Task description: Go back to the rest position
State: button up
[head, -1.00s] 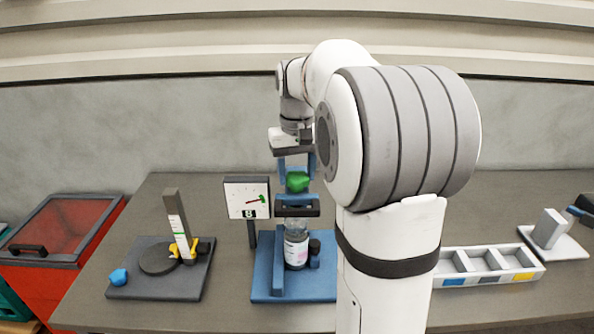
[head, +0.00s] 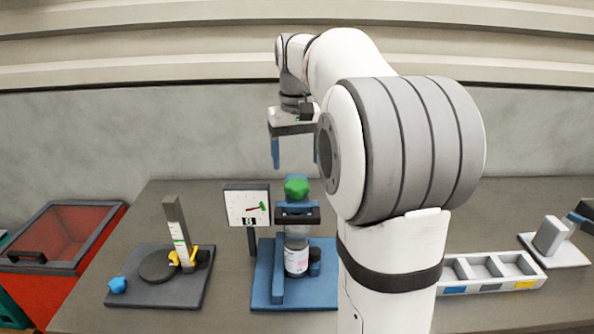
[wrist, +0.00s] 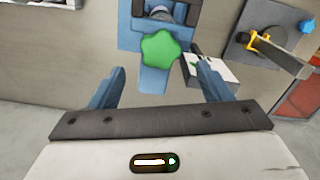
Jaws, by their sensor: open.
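My gripper (head: 295,152) is open and empty, with its two blue fingers pointing down above the blue stand (head: 262,290). The green star-shaped knob (head: 297,188) sits on top of the stand, below my fingertips and apart from them. In the wrist view the knob (wrist: 161,50) lies beyond the fingers (wrist: 160,85), with nothing between them. A clear bottle (head: 296,258) with a white label stands upright in the blue stand under a dark clamp bar (head: 297,216). My arm hides part of the stand's right side.
A dial gauge (head: 247,207) stands left of the stand. Further left is a dark base (head: 130,290) with a disc, a post and a blue knob (head: 117,285). A red bin (head: 65,235) is at far left. A compartment tray (head: 490,284) and a grey-white device (head: 549,238) are at right.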

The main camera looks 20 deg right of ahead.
jog(key=shift+r, duration=0.85)
jog(key=s+a+f+t, duration=0.1)
jog(key=s+a+f, duration=0.4)
jog(key=s, duration=0.5)
jog(key=s+a+f+n+t, duration=0.1)
jog(key=s+a+f, duration=0.4)
jog(key=s+f, duration=0.5)
jog(key=shift+s+a+n+t, duration=0.15)
jog(key=shift+s+n+t, duration=0.15)
jog(key=shift+s+t, duration=0.2)
jog(key=shift+c, duration=0.4)
